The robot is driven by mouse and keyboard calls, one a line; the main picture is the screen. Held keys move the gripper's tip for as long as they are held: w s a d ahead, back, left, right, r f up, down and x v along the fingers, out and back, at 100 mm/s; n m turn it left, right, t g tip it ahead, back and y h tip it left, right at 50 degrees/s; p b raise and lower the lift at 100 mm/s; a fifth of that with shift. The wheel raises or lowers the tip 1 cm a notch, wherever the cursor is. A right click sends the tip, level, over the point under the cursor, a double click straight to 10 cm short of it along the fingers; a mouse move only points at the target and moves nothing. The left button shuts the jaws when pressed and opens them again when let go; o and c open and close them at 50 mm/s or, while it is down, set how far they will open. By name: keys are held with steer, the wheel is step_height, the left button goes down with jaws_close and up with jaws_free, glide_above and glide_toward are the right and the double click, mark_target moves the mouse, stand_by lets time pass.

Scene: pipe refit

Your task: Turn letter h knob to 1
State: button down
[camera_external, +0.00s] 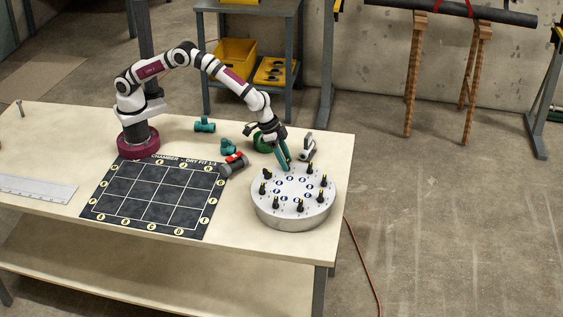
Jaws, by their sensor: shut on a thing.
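A round pale dial plate (291,220) sits at the right end of the table. Several black knobs with yellow marks stand around its rim, such as one at the right (323,183) and one at the front (300,205). Blue round marks lie inside the ring; their letters and numbers are too small to read, so I cannot tell which knob is h. My gripper (286,165) points down at the back of the plate, its teal fingers shut on a knob there. That knob is mostly hidden by the fingers.
A black grid mat (160,196) lies to the left. A ruler (38,188) lies far left.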

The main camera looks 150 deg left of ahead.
steer(key=m+h, duration=0.1)
steer(key=m, duration=0.2)
steer(key=m+t, duration=0.1)
steer(key=m, duration=0.1)
steer(key=shift+a+m+h, duration=0.15)
steer(key=shift+m+h, duration=0.25)
steer(key=m+h, duration=0.2)
steer(key=m, duration=0.3)
steer(key=shift+a, duration=0.1)
stand_by(0.3)
steer(key=shift+c, duration=1.9)
jaws_free()
steer(key=v, duration=1.5)
steer(key=shift+a+r, duration=0.15)
steer(key=shift+r, duration=0.2)
steer(key=shift+s, duration=0.15)
